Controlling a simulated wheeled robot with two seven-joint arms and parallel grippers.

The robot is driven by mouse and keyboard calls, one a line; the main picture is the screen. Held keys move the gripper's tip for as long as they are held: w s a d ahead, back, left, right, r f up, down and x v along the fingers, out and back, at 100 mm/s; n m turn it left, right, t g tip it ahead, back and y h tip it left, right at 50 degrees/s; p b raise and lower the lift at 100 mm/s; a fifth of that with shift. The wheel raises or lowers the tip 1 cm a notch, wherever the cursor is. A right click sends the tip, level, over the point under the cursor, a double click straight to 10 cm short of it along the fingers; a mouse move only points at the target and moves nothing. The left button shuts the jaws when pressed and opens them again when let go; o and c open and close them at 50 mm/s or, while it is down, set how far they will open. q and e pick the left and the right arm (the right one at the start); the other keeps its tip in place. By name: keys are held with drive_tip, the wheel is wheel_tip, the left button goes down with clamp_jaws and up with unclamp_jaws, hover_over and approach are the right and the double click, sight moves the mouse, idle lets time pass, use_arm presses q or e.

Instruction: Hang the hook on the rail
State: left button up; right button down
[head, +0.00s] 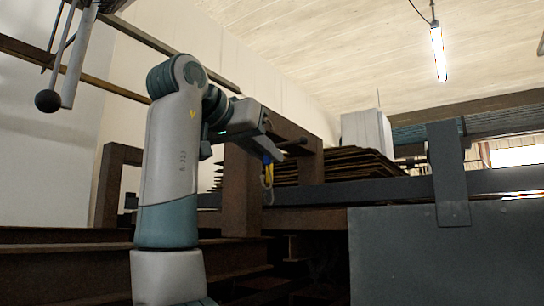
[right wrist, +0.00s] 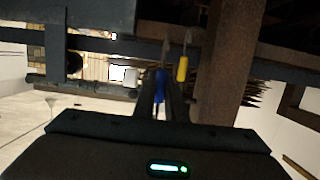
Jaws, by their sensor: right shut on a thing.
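My right gripper (head: 273,152) is raised in front of the rail and shut on a blue-gripped hook (head: 266,159). In the right wrist view the blue part (right wrist: 160,84) sits between the two fingers. A yellow handle (right wrist: 182,68) with a thin grey metal end shows beside it; I cannot tell whether it is part of the same piece. The yellow also shows below the gripper in the head view (head: 270,171). The dark rail (head: 345,193) runs level behind; contact with it cannot be made out. My left gripper is out of view.
A rusty brown post (head: 243,185) stands close by the gripper. A stack of brown sheets (head: 345,166) lies behind the rail. A grey panel (head: 450,255) and dark upright (head: 448,170) fill the right. Rods with a dark ball (head: 47,100) hang at upper left.

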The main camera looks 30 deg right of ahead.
drive_tip(key=shift+s+a, duration=0.2)
drive_tip(key=shift+a, duration=0.4)
drive_tip(key=shift+s+d, duration=0.1)
drive_tip(key=s+d+f+b, duration=0.2)
drive_tip(key=s+f+b, duration=0.1)
drive_tip(key=s+b, duration=0.6)
drive_tip(key=shift+s+b, duration=0.3)
drive_tip(key=shift+s, duration=1.75)
